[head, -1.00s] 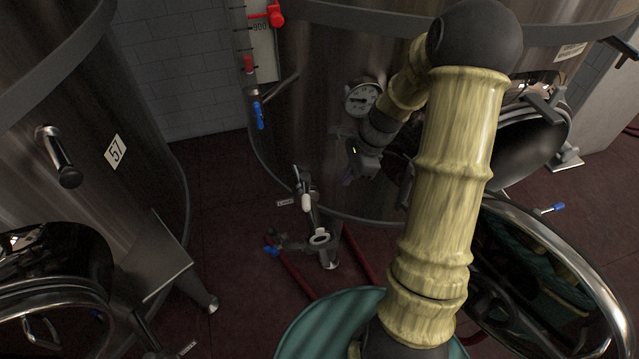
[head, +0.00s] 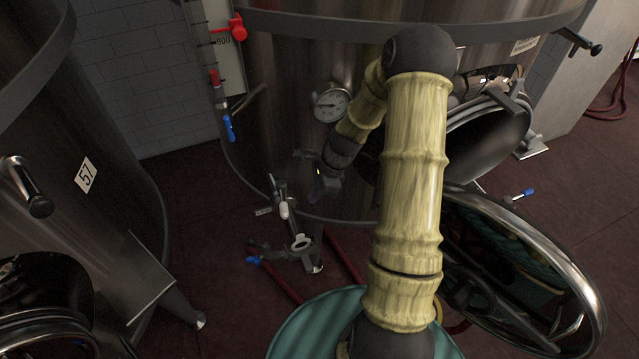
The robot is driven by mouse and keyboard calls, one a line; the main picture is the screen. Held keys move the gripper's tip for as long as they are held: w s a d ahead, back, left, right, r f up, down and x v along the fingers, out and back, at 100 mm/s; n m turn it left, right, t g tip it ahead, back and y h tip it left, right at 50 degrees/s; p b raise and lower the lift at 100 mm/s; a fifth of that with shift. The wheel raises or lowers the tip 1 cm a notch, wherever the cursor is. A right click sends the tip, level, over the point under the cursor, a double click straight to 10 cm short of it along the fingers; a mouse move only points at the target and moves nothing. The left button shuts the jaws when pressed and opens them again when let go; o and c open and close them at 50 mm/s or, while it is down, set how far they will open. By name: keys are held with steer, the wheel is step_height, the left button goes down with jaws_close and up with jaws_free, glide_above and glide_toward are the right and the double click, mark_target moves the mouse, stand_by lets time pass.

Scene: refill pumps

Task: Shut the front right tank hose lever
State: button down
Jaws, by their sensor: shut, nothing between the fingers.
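The steel tank (head: 285,90) stands ahead with a round gauge on its wall. At its foot is an outlet fitting (head: 300,243) with a white-tipped handle (head: 284,210). A blue-handled lever (head: 254,261) sits by the red hose (head: 280,283) at the left of this fitting. Another blue lever (head: 528,192) shows at the right, past the open hatch door. I cannot tell from the view which lever is the named one. My gripper (head: 316,197) is small and dark, in front of the tank wall below the gauge, above and right of the outlet fitting. It is shut and empty.
The round hatch door (head: 585,290) stands open at the lower right, close to my arm. A level tube with a blue valve handle (head: 229,128) hangs on the tank's left. Dark red floor lies between the tanks.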

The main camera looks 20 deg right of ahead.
mark_target(283, 202)
steer(key=shift+w+a+f+p, duration=0.2)
steer(key=shift+a+f, duration=0.25)
steer(key=shift+a, duration=0.4)
steer(key=shift+w+a+f+p, duration=0.2)
steer(key=shift+a+f, duration=0.3)
steer(key=shift+a, duration=0.35)
steer(key=shift+w+a+f+p, duration=0.2)
steer(key=shift+a+f, duration=0.25)
steer(key=shift+a, duration=0.4)
